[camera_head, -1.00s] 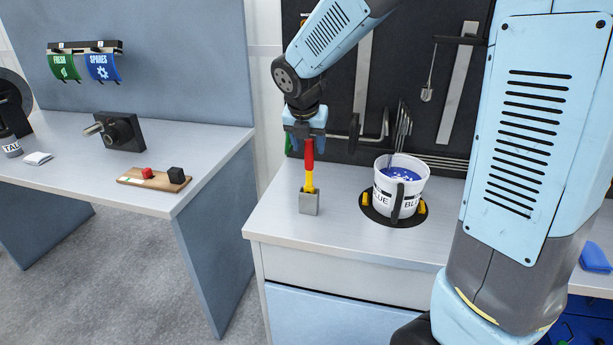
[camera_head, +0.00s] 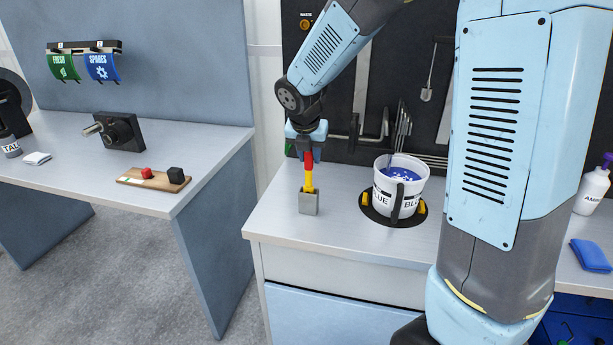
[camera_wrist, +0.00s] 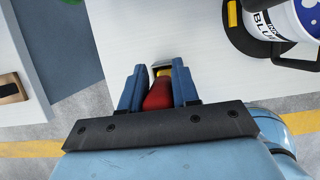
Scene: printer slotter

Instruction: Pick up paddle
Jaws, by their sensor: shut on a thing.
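The paddle (camera_head: 309,174) has a red handle and a yellow lower part. It stands upright in a small grey block-shaped holder (camera_head: 308,203) near the front left corner of the workbench. My gripper (camera_head: 309,153) is over it, pointing down, with its fingers shut on the red handle. In the wrist view the blue fingers (camera_wrist: 158,88) flank the red handle (camera_wrist: 159,97), and a bit of yellow shows beyond it. The lower end of the paddle is hidden inside the holder.
A white bucket of blue ink (camera_head: 401,187) stands on a dark round base to the right of the holder. Tools hang on the dark back panel. A blue sponge-like block (camera_head: 590,256) and a white bottle (camera_head: 592,190) are at far right. A grey table (camera_head: 75,171) stands at left.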

